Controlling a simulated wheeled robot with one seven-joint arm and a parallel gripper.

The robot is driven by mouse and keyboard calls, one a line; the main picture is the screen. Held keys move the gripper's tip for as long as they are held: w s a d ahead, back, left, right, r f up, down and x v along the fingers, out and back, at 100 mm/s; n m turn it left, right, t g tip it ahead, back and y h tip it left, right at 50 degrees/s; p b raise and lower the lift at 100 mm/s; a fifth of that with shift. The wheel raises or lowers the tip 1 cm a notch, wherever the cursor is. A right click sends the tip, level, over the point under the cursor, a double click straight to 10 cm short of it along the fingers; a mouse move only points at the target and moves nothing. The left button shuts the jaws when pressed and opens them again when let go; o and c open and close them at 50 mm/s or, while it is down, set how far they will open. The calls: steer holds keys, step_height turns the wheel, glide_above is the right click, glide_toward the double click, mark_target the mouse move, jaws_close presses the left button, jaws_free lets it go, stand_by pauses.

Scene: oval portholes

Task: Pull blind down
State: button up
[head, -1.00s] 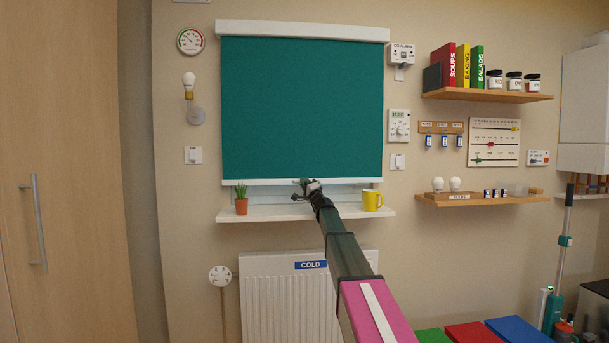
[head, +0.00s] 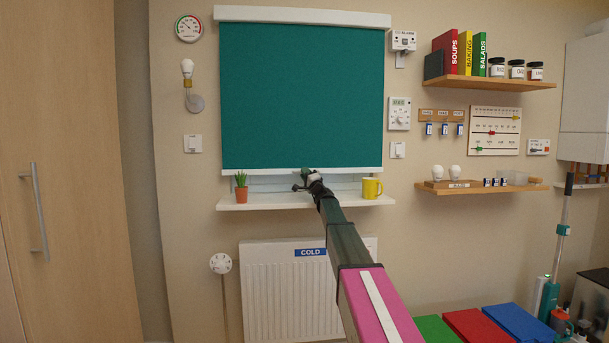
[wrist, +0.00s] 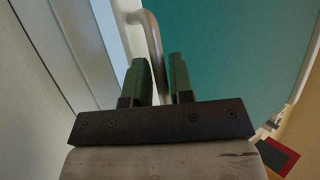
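The teal blind (head: 301,95) covers most of the window, and its white bottom bar (head: 240,172) hangs a short way above the white sill (head: 270,203). In the wrist view, the blind (wrist: 235,50) fills the right side. A curved metal handle (wrist: 153,38) runs down between the two green fingers of my gripper (wrist: 158,72). The contact itself is partly hidden by the fingers.
A potted plant (head: 241,187) stands on the sill left of my gripper, and a yellow mug (head: 372,188) stands to the right. A white radiator (head: 285,290) is below. Shelves (head: 480,187) and wall switches lie to the right. A tall cupboard (head: 75,170) stands at left.

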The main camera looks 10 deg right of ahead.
steer(key=v, duration=1)
steer(key=shift+s, duration=0.1)
